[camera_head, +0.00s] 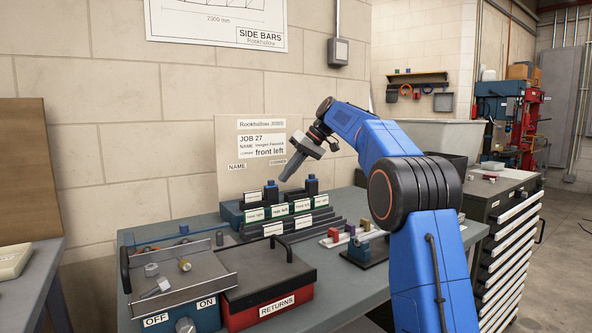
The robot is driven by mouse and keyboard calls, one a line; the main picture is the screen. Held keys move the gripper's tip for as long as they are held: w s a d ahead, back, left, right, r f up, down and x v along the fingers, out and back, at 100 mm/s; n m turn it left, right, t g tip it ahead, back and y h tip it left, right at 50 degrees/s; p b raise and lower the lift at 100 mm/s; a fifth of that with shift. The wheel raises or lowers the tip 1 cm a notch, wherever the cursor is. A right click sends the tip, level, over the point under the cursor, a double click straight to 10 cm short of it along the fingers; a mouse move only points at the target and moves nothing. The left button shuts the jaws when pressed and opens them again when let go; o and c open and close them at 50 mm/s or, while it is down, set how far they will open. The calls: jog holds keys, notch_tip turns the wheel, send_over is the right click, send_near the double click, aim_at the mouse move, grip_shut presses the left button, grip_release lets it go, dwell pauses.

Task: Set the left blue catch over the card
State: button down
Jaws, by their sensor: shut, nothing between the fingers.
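A JOB 27 card (262,142), printed "front left", is on an upright beige board (229,133) behind the bench. Two small dark blue blocks, which look like the catches, stand on a rack below the board: the left blue catch (271,192) and the right blue catch (312,185). My gripper (284,178) points down and left, shut and empty, in front of the board's lower part. Its tips appear just above and between the two blocks; whether they touch anything is too small to tell. The exact position of each catch's arm is unclear.
The rack (232,213) carries several white labels. In front are a tray (205,262) with loose parts on an ON/OFF box, and a red RETURNS box (262,308) with a dark lid. Coloured blocks (351,230) stand at right. A drawer cabinet (507,245) is farther right.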

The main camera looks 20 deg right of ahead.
aim_at(271, 181)
jog(key=shift+s+a+f, duration=0.1)
jog(key=shift+s+a, duration=0.1)
jog(key=shift+a, duration=0.55)
jog(key=shift+s+a, duration=0.25)
jog(key=shift+a, duration=0.55)
jog(key=shift+s+a, duration=0.25)
jog(key=shift+a, duration=0.5)
jog(key=shift+d, duration=0.1)
